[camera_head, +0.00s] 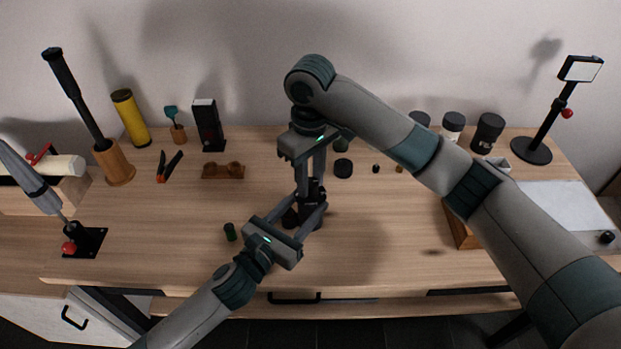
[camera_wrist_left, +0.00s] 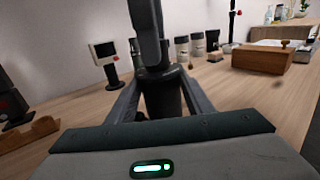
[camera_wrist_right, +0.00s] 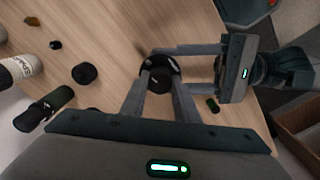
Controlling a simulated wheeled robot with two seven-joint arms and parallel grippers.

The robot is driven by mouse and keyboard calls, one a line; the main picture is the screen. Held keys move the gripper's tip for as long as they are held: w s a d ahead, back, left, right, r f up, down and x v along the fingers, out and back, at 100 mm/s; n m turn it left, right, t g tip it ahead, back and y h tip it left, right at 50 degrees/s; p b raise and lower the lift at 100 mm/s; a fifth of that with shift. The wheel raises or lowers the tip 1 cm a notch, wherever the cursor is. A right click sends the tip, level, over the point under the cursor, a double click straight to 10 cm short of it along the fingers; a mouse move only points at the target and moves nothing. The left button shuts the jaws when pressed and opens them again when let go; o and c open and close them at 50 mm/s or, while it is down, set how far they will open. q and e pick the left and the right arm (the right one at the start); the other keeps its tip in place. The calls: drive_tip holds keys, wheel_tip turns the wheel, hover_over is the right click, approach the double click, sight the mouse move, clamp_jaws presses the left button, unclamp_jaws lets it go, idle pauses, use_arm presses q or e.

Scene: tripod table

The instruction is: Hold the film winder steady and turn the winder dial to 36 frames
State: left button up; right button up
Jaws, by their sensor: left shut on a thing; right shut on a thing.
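The black film winder (camera_head: 311,221) stands upright in the middle of the wooden table. My left gripper (camera_head: 308,214) comes in from the front and is shut on its body; in the left wrist view the dark body (camera_wrist_left: 162,98) sits between both fingers. My right gripper (camera_head: 311,186) reaches down from above and is shut on the winder dial at the top. In the right wrist view the round black top (camera_wrist_right: 157,72) shows between the fingertips, with a pale mark on it. The dial's frame number cannot be read.
A dark green film canister (camera_head: 230,232) stands left of the winder. A wooden holder (camera_head: 223,171), a black upright box (camera_head: 208,125) and a yellow cylinder (camera_head: 131,118) are behind left. A black round lid (camera_head: 343,168) lies behind right.

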sight(311, 182)
drive_tip(key=shift+m, duration=0.7)
use_arm(q)
drive_tip(key=shift+f, duration=0.1)
use_arm(e)
drive_tip(key=o, duration=1.1)
wheel_tip(311, 182, up, 12)
drive_tip(key=shift+r, duration=0.1)
use_arm(q)
drive_tip(key=o, duration=1.3)
